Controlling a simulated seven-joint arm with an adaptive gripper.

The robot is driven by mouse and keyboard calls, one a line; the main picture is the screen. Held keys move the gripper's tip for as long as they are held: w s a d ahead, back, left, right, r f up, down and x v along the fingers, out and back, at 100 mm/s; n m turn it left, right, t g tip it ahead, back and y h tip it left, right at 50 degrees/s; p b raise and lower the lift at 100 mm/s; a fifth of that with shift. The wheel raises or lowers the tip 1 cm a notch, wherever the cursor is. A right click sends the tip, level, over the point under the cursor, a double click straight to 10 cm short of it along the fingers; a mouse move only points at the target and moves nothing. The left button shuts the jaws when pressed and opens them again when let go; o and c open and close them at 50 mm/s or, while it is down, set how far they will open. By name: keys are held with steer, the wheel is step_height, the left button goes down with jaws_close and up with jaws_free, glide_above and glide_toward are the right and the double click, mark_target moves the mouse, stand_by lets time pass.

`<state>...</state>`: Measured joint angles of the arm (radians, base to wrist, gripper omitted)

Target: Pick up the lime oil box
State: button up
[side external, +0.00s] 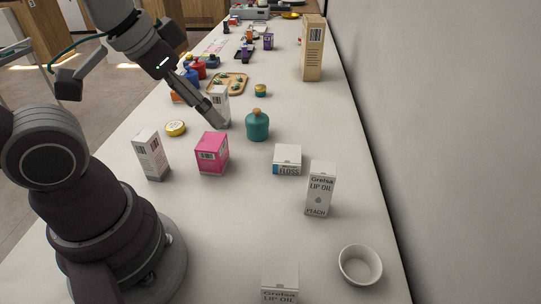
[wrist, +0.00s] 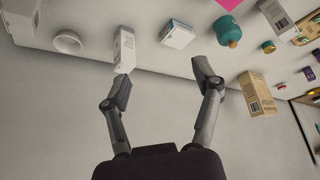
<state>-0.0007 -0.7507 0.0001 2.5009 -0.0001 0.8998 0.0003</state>
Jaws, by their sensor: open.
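No label reading lime oil can be made out. A white lip oil box marked peach (side external: 320,190) stands upright at the right of the counter; a white box that looks like it shows in the wrist view (wrist: 124,50). A second lip oil box (side external: 280,284) is cut off by the bottom edge. My gripper (side external: 218,122) is over the counter, beside the teal jar (side external: 257,126) in the picture, and partly covers a white box (side external: 220,94). In the wrist view my gripper (wrist: 162,78) is open, with nothing between its fingers.
A floss box (side external: 287,159), a pink box (side external: 211,154), a white box (side external: 151,156) and a white bowl (side external: 360,265) stand around the near counter. A tall tan box (side external: 312,48) is by the wall. Bare counter lies between the pink and near lip oil boxes.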

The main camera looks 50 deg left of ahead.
steer(key=shift+o, duration=0.4)
steer(key=shift+o, duration=0.7)
steer(key=n+g, duration=0.5)
steer(key=n, duration=1.9)
glide_above(144, 135)
steer(key=d, duration=0.1)
steer(key=f, duration=0.4)
steer(key=shift+w+f, duration=0.35)
steer(key=shift+w, duration=0.05)
steer(key=shift+s+a+f+n+g, duration=0.25)
steer(key=shift+f+n, duration=0.2)
steer(key=shift+f, duration=0.15)
steer(key=shift+s+a+f+n+g, duration=0.2)
steer(key=shift+f+n, duration=0.25)
steer(key=shift+f, duration=0.15)
step_height(144, 135, down, 8)
steer(key=shift+f, duration=0.2)
steer(key=c, duration=1.2)
